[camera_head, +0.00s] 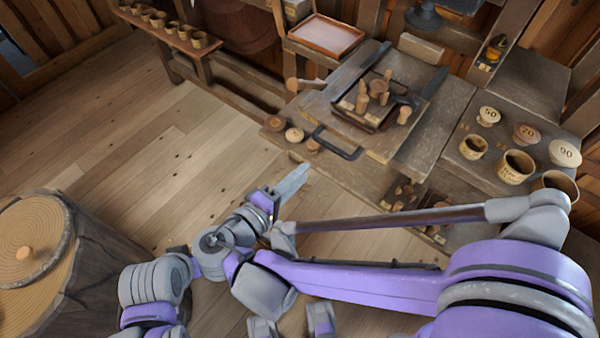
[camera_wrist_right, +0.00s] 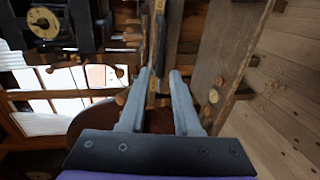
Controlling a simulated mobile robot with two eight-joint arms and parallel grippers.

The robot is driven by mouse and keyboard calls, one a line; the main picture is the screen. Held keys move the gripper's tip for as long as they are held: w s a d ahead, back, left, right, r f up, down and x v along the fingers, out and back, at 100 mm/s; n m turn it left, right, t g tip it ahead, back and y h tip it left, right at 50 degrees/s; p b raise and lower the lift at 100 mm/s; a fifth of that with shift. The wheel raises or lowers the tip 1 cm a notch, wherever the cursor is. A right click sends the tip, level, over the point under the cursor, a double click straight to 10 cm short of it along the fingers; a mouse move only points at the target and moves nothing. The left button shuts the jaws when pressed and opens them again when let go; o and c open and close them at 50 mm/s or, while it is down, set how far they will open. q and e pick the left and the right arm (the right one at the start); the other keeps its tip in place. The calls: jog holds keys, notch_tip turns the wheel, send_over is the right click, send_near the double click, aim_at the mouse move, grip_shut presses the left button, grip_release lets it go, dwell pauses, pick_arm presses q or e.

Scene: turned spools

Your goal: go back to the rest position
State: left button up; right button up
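My right gripper (camera_head: 291,184) reaches out over the floor in front of the workbench in the head view, with its pale fingers pointing up and to the right. In the right wrist view the two fingers (camera_wrist_right: 159,75) stand apart with nothing between them. My left gripper does not show clearly in either view. Several turned wooden spools (camera_head: 362,102) stand on a dark tray on the workbench (camera_head: 432,125), apart from my right gripper.
A round wooden lid (camera_head: 30,240) lies on a stump at left. Cups and lids marked 50, 70 and 90 (camera_head: 564,153) stand on the right-hand bench. A row of small cups (camera_head: 180,31) stands on a back-left shelf. The floor (camera_head: 150,140) between is mostly clear.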

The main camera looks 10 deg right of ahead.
jog(key=s+d+f+m+g+y+p, duration=0.25)
jog(key=d+f+g+y, duration=0.25)
jog(key=d, duration=0.6)
jog(key=s+m+y+p, duration=0.1)
jog(key=s+m+y, duration=0.1)
jog(key=y, duration=0.1)
jog(key=s+m+y+p, duration=0.1)
jog(key=s+m+y, duration=0.2)
jog(key=y, duration=0.1)
jog(key=shift+s+a+m, duration=0.15)
jog(key=shift+a+m, duration=0.05)
jog(key=shift+m, duration=0.15)
dwell(0.3)
